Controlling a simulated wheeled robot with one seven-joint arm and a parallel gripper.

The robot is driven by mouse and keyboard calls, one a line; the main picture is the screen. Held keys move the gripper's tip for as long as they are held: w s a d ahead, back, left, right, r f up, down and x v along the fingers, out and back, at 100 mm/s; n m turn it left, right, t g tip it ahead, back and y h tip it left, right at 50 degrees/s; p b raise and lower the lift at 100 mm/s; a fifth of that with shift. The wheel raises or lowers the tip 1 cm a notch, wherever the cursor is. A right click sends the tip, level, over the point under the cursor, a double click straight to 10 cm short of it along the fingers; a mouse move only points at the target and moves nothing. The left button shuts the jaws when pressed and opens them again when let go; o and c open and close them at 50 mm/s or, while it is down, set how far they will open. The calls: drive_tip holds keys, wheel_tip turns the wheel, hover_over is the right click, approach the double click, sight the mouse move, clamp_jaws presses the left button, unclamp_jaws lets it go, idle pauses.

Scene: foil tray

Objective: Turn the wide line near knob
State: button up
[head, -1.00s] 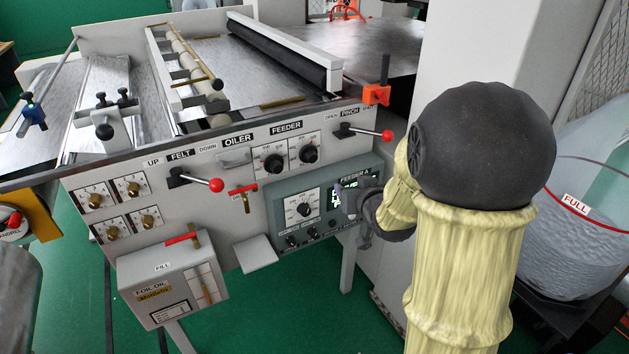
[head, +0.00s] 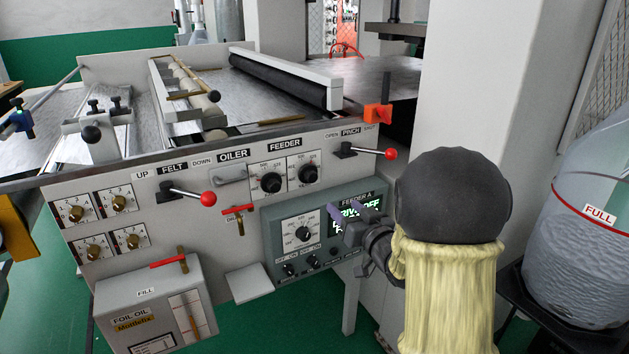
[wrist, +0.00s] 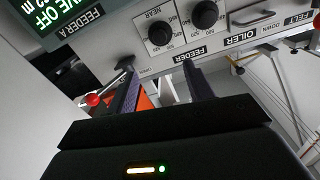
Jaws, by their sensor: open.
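Two black round knobs sit on white dial plates under the FEEDER label. In the head view they are the left knob (head: 271,182) and the right knob (head: 308,172). In the wrist view, which is turned over, the knob (wrist: 160,33) on a plate marked NEAR is on the left, and the other knob (wrist: 204,14) is to its right. My gripper (head: 347,211) is open and empty, in front of the FEEDER A box, lower right of the knobs. In the wrist view the fingers of my gripper (wrist: 161,72) point toward the panel, apart from the knobs. I see no wide line marking clearly.
The FEEDER A box (head: 268,240) has a lit screen and its own dial (head: 303,233). A red-tipped PINCH lever (head: 365,153) sticks out right of the knobs. A red-tipped FELT lever (head: 190,193) and a foil oil box (head: 150,285) are left. Open space lies before the panel.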

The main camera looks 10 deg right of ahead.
sight(313, 177)
drive_tip(key=x, duration=1.7)
drive_tip(key=shift+f, duration=0.1)
drive_tip(key=shift+s, duration=0.1)
drive_tip(key=c, duration=1)
